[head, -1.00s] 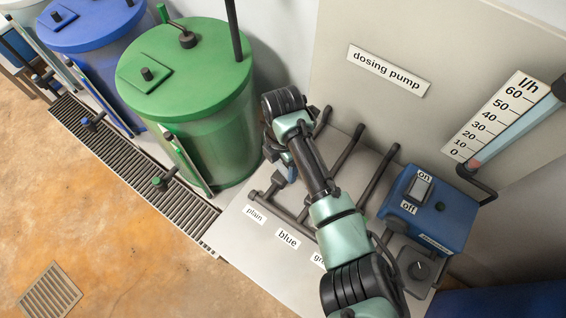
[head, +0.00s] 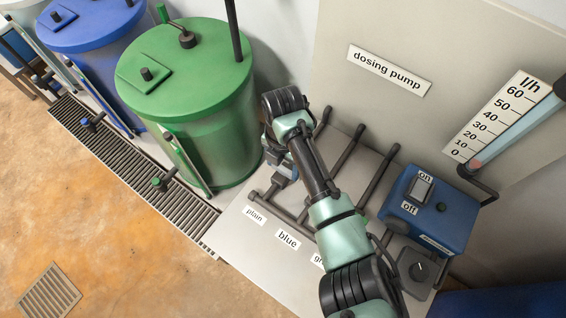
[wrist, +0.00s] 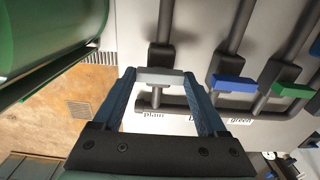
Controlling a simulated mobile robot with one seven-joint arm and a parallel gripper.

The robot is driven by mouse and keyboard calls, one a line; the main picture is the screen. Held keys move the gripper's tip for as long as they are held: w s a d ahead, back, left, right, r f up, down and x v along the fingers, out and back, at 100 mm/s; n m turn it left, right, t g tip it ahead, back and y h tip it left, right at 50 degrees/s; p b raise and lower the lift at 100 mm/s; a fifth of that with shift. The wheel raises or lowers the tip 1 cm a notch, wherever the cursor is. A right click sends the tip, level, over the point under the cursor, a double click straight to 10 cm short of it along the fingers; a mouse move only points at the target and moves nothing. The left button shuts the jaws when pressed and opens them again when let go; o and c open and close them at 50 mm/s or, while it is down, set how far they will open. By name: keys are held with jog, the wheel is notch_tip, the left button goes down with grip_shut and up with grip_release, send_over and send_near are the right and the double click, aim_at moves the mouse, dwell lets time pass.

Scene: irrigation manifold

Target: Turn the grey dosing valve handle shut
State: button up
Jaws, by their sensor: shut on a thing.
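The grey dosing valve handle (wrist: 160,77) sits above the "plain" label in the wrist view. It lies crosswise to its dark pipe, roughly parallel to the blue and green handles. My gripper (wrist: 160,74) has its two blue fingers at the handle's two ends and is shut on it. In the head view my gripper (head: 283,172) is low over the "plain" branch, largely covered by my own arm. I cannot make out the grey handle clearly there.
A blue handle (wrist: 234,84) and a green handle (wrist: 292,90) stand close to the right. The blue dosing pump (head: 430,210) is right of my arm. The green tank (head: 190,100) stands close on the left.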

aim_at(283, 168)
jog(key=o, duration=1.3)
jog(key=shift+r, duration=0.1)
notch_tip(283, 168, up, 13)
jog(key=b, duration=0.2)
